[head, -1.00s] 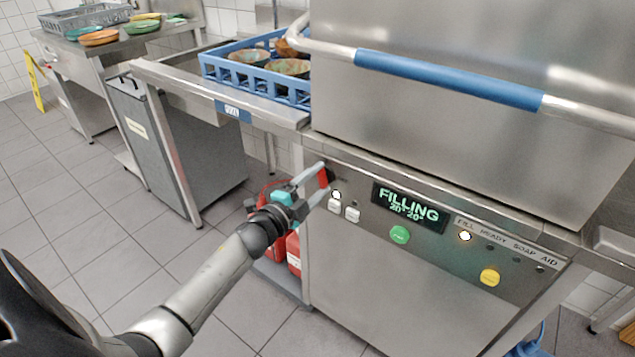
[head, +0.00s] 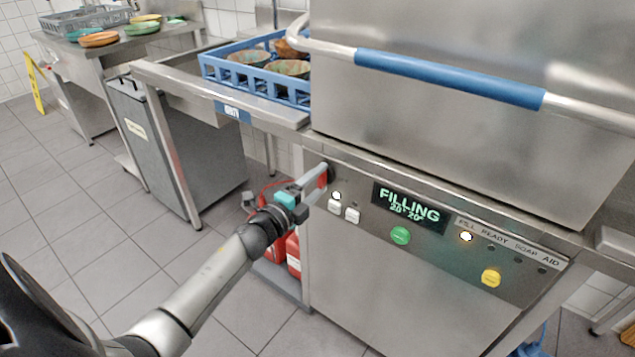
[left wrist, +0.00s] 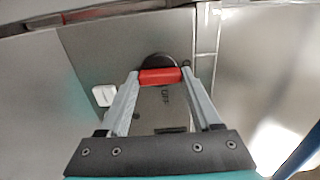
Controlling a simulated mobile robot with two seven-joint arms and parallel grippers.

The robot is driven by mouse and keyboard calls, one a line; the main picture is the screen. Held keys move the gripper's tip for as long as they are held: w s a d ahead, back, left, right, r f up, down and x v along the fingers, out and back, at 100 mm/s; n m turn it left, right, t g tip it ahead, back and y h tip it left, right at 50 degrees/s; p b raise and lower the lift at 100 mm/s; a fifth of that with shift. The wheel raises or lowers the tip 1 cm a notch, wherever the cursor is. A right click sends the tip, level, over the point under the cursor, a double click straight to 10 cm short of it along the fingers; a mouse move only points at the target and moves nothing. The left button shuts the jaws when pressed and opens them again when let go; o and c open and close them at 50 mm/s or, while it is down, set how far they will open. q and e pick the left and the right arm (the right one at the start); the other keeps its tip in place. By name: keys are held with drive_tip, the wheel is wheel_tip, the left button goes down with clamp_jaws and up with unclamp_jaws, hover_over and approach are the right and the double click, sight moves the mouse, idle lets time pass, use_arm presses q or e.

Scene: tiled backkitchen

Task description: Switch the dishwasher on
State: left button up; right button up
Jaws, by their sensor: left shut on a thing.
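The dishwasher (head: 450,290) is a steel machine with a control panel at its front. At the panel's left end is a rotary main switch with a red handle (left wrist: 160,76) on a round black base. My left gripper (head: 320,180) is shut on this red handle, one finger on each side, as the left wrist view shows. "OFF" lettering shows beside the handle in that view. In the head view the fingers hide part of the switch. The display (head: 409,206) is lit and reads "FILLING" with "20° 20°" below. My right gripper is not in view.
White buttons (head: 343,210), a green button (head: 400,236) and a yellow button (head: 491,278) sit on the panel. The "FILL" lamp (head: 466,236) glows. A blue rack (head: 262,78) with bowls stands at left. Red containers (head: 292,254) stand below the switch.

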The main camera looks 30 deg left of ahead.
use_arm(q)
drive_tip(key=o, duration=1.4)
drive_tip(key=shift+s, duration=0.1)
drive_tip(key=shift+s, duration=0.3)
drive_tip(key=shift+s+a+p, duration=0.2)
drive_tip(key=shift+s+p, duration=0.2)
drive_tip(key=shift+s, duration=2)
drive_tip(key=shift+s+a+p, duration=0.25)
drive_tip(key=shift+s+p, duration=0.2)
drive_tip(key=shift+s, duration=1.95)
drive_tip(key=shift+s+a+p, duration=0.2)
drive_tip(key=shift+s+p, duration=0.2)
drive_tip(key=shift+s, duration=2)
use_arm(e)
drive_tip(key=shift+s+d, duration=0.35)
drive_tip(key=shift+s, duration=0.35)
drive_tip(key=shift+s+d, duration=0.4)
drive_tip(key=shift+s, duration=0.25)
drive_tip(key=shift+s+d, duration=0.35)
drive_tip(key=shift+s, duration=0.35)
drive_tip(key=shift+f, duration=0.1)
